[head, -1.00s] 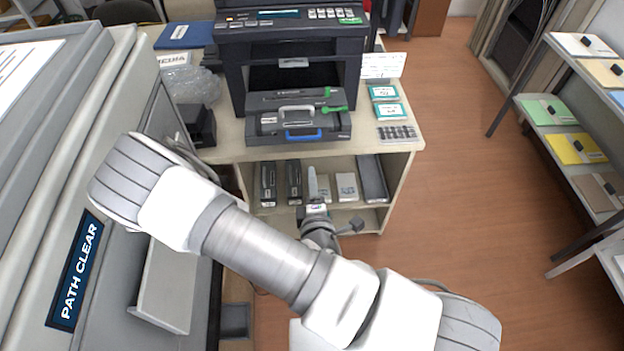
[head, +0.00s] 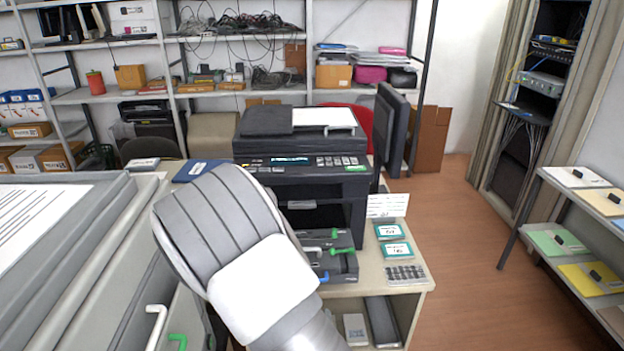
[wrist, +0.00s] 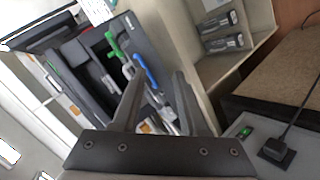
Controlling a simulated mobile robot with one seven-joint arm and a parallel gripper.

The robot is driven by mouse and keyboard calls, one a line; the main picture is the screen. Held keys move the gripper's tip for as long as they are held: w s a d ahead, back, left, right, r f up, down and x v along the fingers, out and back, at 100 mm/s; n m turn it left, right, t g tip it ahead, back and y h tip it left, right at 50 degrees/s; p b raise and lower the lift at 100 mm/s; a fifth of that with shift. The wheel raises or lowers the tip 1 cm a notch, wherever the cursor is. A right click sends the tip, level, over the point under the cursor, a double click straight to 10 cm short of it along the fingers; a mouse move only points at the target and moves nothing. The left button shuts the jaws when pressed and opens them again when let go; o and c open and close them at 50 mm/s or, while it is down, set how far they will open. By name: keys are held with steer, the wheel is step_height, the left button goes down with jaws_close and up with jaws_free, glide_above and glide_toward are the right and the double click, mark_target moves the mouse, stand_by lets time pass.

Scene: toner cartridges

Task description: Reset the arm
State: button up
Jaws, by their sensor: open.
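My gripper (wrist: 158,82) shows in the wrist view with its two dark fingers apart and nothing between them. Beyond the fingers lies the dark printer front with green and blue handles. In the head view only a thick white and grey link of my arm shows, rising in front of the printer (head: 305,165). My gripper is out of sight there. The arm link hides part of the cabinet top and the printer's left side. The dark drawer unit (head: 342,262) with green handles sits at the printer's front.
Boxed toner cartridges (wrist: 222,32) lie on a shelf in the wrist view. Teal boxes (head: 394,250) and a keypad (head: 405,274) lie right of the printer. A large grey machine (head: 100,240) stands close on the left. The wooden floor (head: 465,240) on the right is clear.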

step_height(320, 180, up, 18)
steer(key=s+d+m+g+y, duration=0.25)
steer(key=m+g, duration=0.25)
steer(key=m, duration=0.3)
steer(key=s+d+r+m, duration=0.1)
steer(key=s+d+r, duration=0.3)
steer(key=s, duration=0.3)
steer(key=s+d+r+m+h, duration=0.1)
steer(key=s+d+r+m, duration=0.1)
steer(key=s+d+r, duration=0.3)
step_height(320, 180, up, 2)
steer(key=s, duration=0.2)
steer(key=shift+s+d+g, duration=0.25)
steer(key=shift+s+g, duration=0.05)
steer(key=shift+g, duration=0.1)
